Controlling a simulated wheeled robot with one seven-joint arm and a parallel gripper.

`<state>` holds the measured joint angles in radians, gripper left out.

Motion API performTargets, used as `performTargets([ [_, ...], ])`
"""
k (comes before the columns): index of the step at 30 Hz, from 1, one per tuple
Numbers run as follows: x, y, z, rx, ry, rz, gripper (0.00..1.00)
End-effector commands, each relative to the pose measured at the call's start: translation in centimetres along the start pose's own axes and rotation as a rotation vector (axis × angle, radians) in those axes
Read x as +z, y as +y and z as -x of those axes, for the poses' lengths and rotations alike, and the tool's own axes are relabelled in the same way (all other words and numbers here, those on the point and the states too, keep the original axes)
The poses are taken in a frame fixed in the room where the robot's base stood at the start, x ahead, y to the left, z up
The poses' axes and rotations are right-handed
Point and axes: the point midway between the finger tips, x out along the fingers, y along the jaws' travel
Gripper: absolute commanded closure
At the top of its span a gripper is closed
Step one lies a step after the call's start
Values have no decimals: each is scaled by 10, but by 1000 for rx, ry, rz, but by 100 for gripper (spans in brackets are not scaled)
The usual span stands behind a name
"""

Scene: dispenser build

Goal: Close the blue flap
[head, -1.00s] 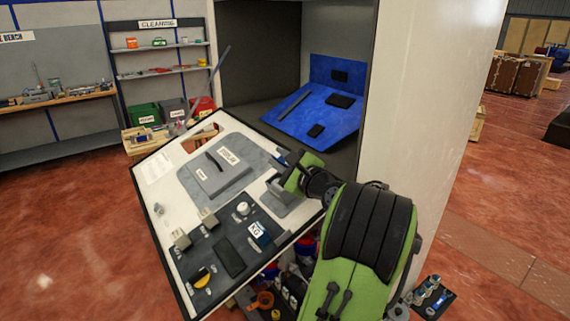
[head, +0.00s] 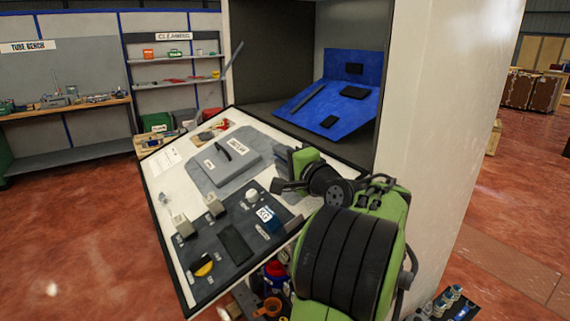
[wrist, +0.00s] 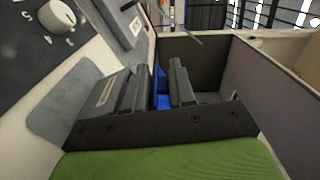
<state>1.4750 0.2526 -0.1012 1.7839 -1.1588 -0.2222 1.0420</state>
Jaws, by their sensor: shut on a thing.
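A thin blue piece (wrist: 161,88) shows between the fingers of my gripper (wrist: 160,72) in the wrist view; it looks like the blue flap, held upright, mostly hidden by the fingers. In the head view my gripper (head: 286,172) is at the right edge of the tilted white and grey panel (head: 180,160), and my arm hides what it holds. A large blue board (head: 350,97) with black parts lies inside the open cabinet behind.
The tall cabinet's pale side wall (head: 440,120) stands close to the right of my arm. The panel carries a raised grey labelled box (head: 228,163), a white knob (head: 252,195) and small blocks. Bottles (head: 272,285) stand below it. Open red floor (head: 80,240) lies to the left.

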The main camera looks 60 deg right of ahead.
Motion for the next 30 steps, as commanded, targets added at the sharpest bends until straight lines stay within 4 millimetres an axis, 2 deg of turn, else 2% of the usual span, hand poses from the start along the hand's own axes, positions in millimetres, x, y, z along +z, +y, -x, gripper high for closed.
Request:
performTargets([
  [9,2,3,0,-2,0,92,100],
  [23,2,3,0,-2,0,101,100],
  [24,2,3,0,-2,0,101,70],
  [27,2,3,0,-1,0,99,58],
  [30,2,4,0,1,0,97,58],
])
